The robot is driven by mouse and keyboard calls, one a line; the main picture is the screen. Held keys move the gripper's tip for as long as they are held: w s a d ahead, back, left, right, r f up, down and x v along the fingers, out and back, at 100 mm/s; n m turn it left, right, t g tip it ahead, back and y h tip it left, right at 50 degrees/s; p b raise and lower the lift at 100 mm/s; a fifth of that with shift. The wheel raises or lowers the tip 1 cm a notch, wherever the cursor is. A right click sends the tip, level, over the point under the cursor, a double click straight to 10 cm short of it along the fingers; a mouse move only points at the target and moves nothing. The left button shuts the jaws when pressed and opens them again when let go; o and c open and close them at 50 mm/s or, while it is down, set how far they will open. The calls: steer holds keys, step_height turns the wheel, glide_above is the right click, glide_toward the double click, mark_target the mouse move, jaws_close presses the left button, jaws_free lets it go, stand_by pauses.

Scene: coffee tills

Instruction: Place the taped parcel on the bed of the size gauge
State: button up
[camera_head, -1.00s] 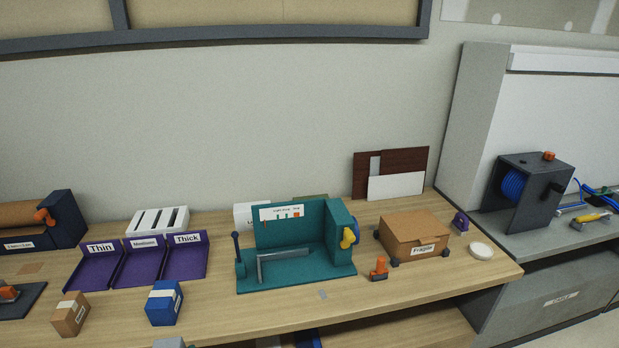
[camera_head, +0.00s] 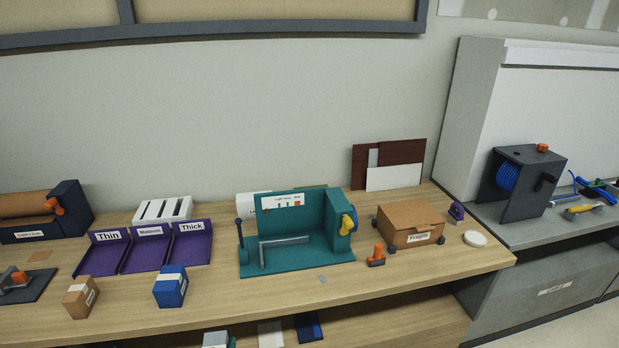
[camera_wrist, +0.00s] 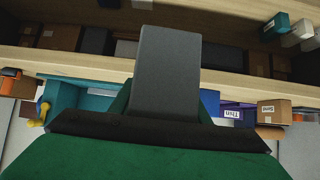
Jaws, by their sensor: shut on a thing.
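The teal size gauge (camera_head: 297,265) stands mid-counter in the head view, with a grey L-shaped bar on its bed and a blue-and-yellow knob at its right. The bed is otherwise bare. My gripper (camera_wrist: 166,75) shows only in the wrist view, as a dark grey finger against a dark green thing. It is shut on this green thing (camera_wrist: 150,158), which fills the lower picture with a black band across it. It seems to be the parcel, but I cannot make out tape for sure. The teal gauge (camera_wrist: 95,102) appears behind it, upside down.
Purple bins (camera_head: 146,252) stand left of the gauge, with a blue box (camera_head: 171,290) and a brown box (camera_head: 80,298) before them. A "Fragile" carton (camera_head: 411,223) and an orange-handled stamp (camera_head: 377,256) stand at the right. The counter before the gauge is mostly clear.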

steer(key=d+f+m+h, duration=0.1)
steer(key=d+f, duration=1)
steer(key=f, duration=0.2)
steer(key=s+d+f+m, duration=0.1)
steer(key=d+f, duration=1)
steer(key=f, duration=0.3)
steer(key=shift+s+h, duration=0.25)
steer(key=shift+h, duration=0.15)
